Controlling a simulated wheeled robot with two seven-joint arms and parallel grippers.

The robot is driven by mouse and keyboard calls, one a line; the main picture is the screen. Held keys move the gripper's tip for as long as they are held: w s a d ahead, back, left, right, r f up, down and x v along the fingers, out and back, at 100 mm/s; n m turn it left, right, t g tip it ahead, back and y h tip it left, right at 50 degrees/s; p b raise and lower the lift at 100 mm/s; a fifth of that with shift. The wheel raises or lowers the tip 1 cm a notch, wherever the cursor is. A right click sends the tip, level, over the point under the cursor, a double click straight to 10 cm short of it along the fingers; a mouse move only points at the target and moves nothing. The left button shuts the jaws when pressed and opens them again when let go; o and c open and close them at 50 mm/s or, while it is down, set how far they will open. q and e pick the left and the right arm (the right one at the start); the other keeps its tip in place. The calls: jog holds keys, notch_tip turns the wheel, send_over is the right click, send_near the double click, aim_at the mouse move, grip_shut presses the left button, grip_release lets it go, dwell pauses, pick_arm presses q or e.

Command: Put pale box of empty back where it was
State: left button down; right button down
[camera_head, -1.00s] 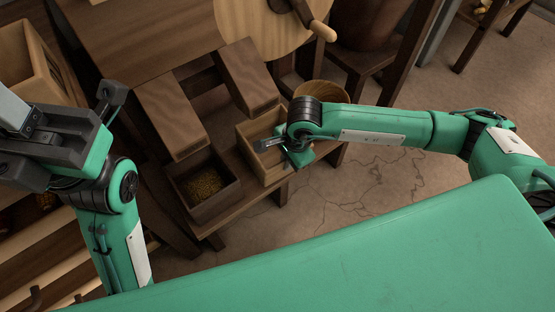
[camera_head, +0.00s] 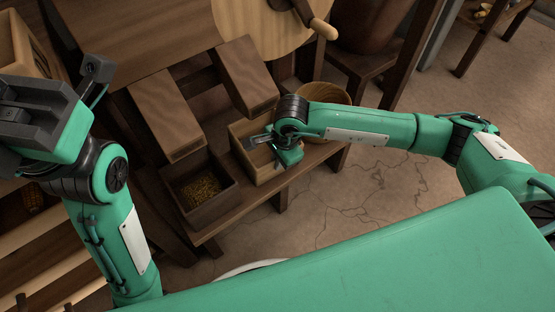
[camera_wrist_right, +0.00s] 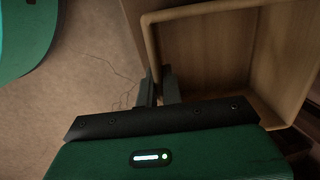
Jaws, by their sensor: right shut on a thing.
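The pale wooden box (camera_head: 247,152) is open-topped and stands over the low bench, just right of a dark box with grain. My right gripper (camera_head: 262,140) is at the pale box, partly covering it. In the right wrist view the pale box (camera_wrist_right: 215,14) fills the upper right and its visible inside looks bare. The right gripper (camera_wrist_right: 158,90) is shut on its near left wall there. Whether the box's underside touches the bench is hidden. My left gripper (camera_head: 40,115) is at the upper left, away from the box; its fingertips are not clear.
The dark box (camera_head: 222,199) holds yellowish grain. A round wooden bowl (camera_head: 326,94) stands behind my right arm. A round quern top (camera_head: 250,25) with a handle is at the back. Cracked floor (camera_head: 375,195) lies open on the right.

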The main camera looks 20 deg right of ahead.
jog(key=c, duration=1.6)
grip_release()
jog(key=shift+f, duration=0.1)
jog(key=shift+o, duration=0.2)
